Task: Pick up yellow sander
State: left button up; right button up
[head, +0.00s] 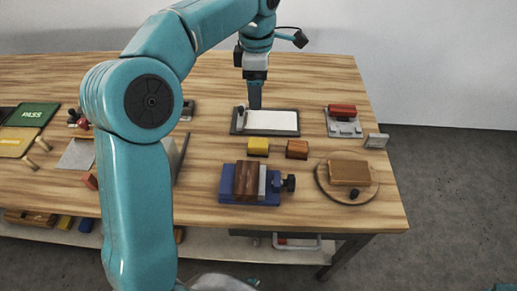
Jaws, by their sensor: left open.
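The yellow sander (258,144) is a small yellow block with a dark base. It sits on the wooden table (220,85), in front of a white sheet in a dark frame (270,122). My left gripper (255,103) points down over the back edge of that sheet, behind the sander and apart from it. It is open, with its fingers seen nearly edge-on, and nothing shows between them. My right gripper is not in view.
A brown-orange block (297,148) stands just right of the sander. A blue vise (228,182) holding wood is in front. A round board (322,184) with a wooden block is at right. A red-topped grey tool (342,115) stands at back right.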

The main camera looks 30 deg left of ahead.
aim_at(256, 142)
pick_arm(q)
notch_tip(256, 142, down, 15)
jog(key=b, duration=0.4)
jog(key=shift+s+d+r+b, duration=0.1)
jog(key=shift+r+b, duration=0.05)
jog(key=shift+b, duration=0.15)
jog(key=f, duration=0.4)
jog(key=shift+s+f, duration=0.25)
jog(key=shift+w+f, duration=0.1)
jog(key=shift+f, duration=0.35)
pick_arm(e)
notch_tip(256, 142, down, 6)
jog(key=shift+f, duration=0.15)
pick_arm(q)
jog(key=shift+r, duration=0.1)
jog(key=c, duration=1)
jog(key=shift+c, duration=0.5)
